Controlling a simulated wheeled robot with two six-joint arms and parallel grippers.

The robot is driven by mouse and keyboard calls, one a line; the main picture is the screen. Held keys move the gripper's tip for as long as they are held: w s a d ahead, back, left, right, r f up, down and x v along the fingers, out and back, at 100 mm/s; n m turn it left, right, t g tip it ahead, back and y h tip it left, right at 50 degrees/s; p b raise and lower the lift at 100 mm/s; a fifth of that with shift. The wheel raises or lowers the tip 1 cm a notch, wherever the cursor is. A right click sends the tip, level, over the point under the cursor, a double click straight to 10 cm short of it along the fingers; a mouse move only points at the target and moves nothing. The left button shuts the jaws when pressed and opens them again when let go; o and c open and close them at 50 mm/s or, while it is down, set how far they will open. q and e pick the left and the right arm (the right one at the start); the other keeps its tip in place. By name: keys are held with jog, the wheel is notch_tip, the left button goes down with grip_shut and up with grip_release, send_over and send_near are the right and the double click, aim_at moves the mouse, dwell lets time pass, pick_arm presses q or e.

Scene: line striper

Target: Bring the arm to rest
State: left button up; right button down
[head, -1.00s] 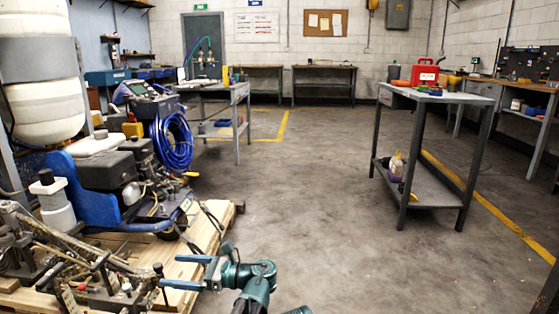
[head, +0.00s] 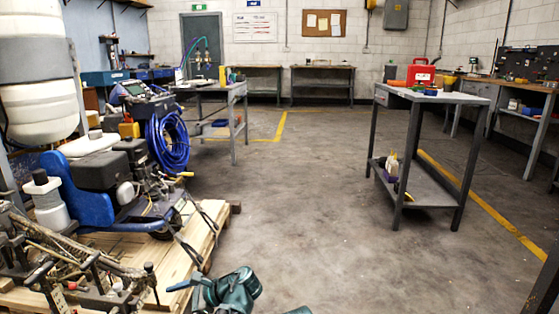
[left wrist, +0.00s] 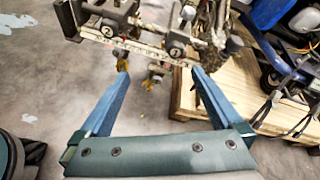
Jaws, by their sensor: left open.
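My left gripper (left wrist: 158,73) is open and empty in the left wrist view, its two blue fingers spread apart. In the head view its arm is folded at the bottom edge, and a blue finger (head: 181,285) shows beside the pallet's front edge. The line striper (head: 105,180), with a blue frame, a dark engine and a coiled blue hose, stands on a wooden pallet (head: 205,240). In the left wrist view, machine parts with numbered tags (left wrist: 107,30) lie beyond the fingertips. I cannot tell their distance. My right gripper is not in view.
Another bench (head: 215,88) stands farther back. A white tank (head: 40,95) is at the far left. The concrete floor (head: 300,200) between them is clear.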

pick_arm(q)
jog(key=s+d+f+n+h, duration=0.7)
jog(key=d+f+n+h, duration=0.4)
jog(key=f+n+h, duration=0.25)
jog(key=s+d+r+m+g+y+p, duration=0.1)
jog(key=s+d+r+m+p, duration=0.15)
jog(key=d+r+p, duration=0.5)
jog(key=s+d+r+m+y+p, duration=0.1)
jog(key=s+d+r+p, duration=0.25)
jog(key=r+p, duration=0.8)
notch_tip(320, 180, up, 35)
jog(key=p, duration=3.4)
jog(key=shift+a+r, duration=0.1)
